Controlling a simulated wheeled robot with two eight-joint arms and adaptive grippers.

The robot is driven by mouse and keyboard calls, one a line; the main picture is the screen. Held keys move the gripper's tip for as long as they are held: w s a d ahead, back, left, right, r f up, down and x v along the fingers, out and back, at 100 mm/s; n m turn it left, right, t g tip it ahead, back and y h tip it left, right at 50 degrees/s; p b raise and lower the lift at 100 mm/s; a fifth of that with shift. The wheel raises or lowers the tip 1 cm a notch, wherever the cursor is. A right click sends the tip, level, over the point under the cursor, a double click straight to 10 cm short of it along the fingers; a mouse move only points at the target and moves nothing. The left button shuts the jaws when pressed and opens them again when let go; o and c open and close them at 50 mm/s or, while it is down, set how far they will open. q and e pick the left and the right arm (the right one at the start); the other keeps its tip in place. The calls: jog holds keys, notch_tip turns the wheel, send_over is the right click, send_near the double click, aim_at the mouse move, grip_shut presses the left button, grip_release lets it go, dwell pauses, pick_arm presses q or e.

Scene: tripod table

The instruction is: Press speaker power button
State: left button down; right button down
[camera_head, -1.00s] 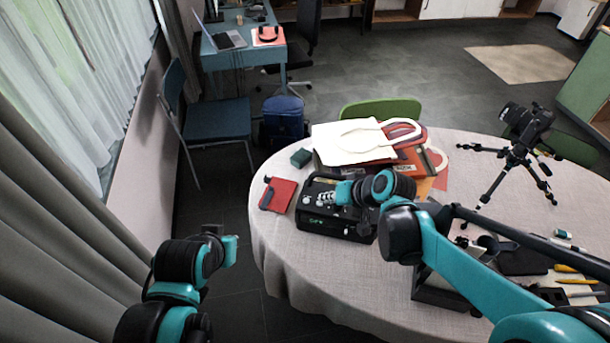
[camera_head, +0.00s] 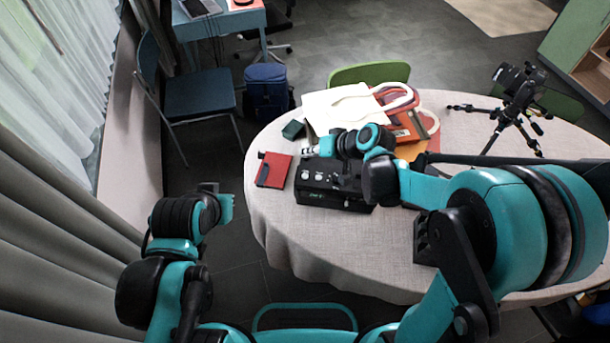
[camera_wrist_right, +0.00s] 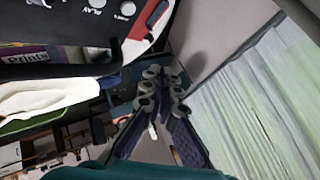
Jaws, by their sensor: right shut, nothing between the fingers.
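The speaker (camera_head: 332,190) is a black box with pale round knobs on its top. It stands on the table near the left edge. In the right wrist view the speaker's top (camera_wrist_right: 55,25) fills the upper left, with a "PLAY" label beside pale round controls. My right gripper (camera_head: 309,151) is past the speaker's far left side in the head view, and its wrist covers part of the top. In the right wrist view its fingers (camera_wrist_right: 164,80) are closed and empty, apart from the controls. My left gripper (camera_head: 222,203) hangs off the table at left; its fingers are unclear.
The table (camera_head: 300,245) also holds a red notebook (camera_head: 273,170), a dark green box (camera_head: 293,129), bags with white handles (camera_head: 345,108) and a camera on a tripod (camera_head: 517,95). A green chair (camera_head: 370,73) stands behind.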

aim_at(307, 177)
jog(key=shift+f+b, duration=3.15)
jog(key=shift+f, duration=0.85)
jog(key=shift+f+b, duration=0.4)
jog(key=shift+f, duration=0.05)
jog(key=shift+f+b, duration=0.35)
jog(key=shift+r+p, duration=0.6)
jog(key=shift+r, duration=0.2)
jog(key=shift+r, duration=0.15)
notch_tip(307, 177, up, 5)
jog(key=p, duration=0.4)
